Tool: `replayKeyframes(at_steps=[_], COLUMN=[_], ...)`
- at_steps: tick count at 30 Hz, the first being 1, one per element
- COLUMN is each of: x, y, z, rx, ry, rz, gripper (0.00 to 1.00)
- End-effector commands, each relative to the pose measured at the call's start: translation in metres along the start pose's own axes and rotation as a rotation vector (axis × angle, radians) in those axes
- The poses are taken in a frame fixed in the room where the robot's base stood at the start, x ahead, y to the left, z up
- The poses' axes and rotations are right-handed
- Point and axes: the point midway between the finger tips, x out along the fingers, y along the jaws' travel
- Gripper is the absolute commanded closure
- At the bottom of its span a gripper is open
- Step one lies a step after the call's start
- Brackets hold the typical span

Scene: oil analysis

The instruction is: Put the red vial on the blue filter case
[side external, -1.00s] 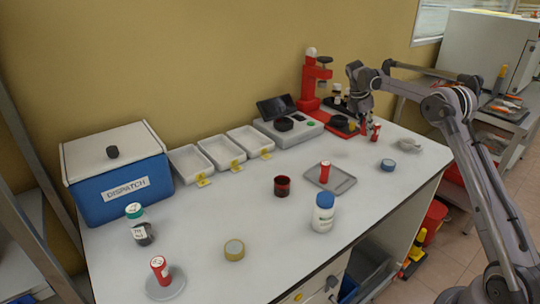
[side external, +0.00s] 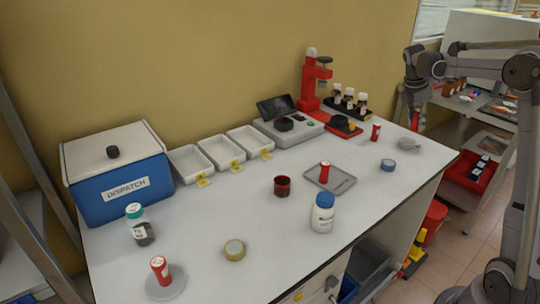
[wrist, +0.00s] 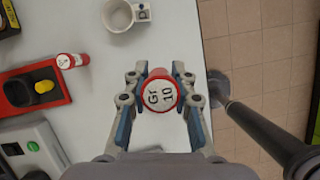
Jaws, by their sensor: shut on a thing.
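In the wrist view, a red vial (wrist: 160,91) with a round white top marked "Gr 10" sits between the fingers of my gripper (wrist: 159,88), which is shut on it. A small round blue item (side external: 388,165), seemingly the blue filter case, lies flat near the bench's right edge. Another red vial (side external: 375,132) stands at the back; it shows in the wrist view (wrist: 72,60) beside the red stand base.
A grey-white mug (side external: 409,145) stands close to my gripper. A red stand (side external: 312,85) and a rack of dark bottles (side external: 347,104) are at the back. A grey tray (side external: 343,184) bears a red vial (side external: 325,172). A white bottle (side external: 323,213) stands in front.

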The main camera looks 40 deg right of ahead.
Motion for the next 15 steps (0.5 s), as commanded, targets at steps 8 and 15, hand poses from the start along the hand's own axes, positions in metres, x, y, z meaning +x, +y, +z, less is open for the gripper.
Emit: replayKeyframes(at_steps=[8, 15], x=[-0.006, -0.005], y=[-0.067, -0.089], z=[0.000, -0.004], rx=[-0.019, -0.030], ry=[-0.001, -0.003], rz=[0.008, 0.013], gripper=[0.97, 0.97])
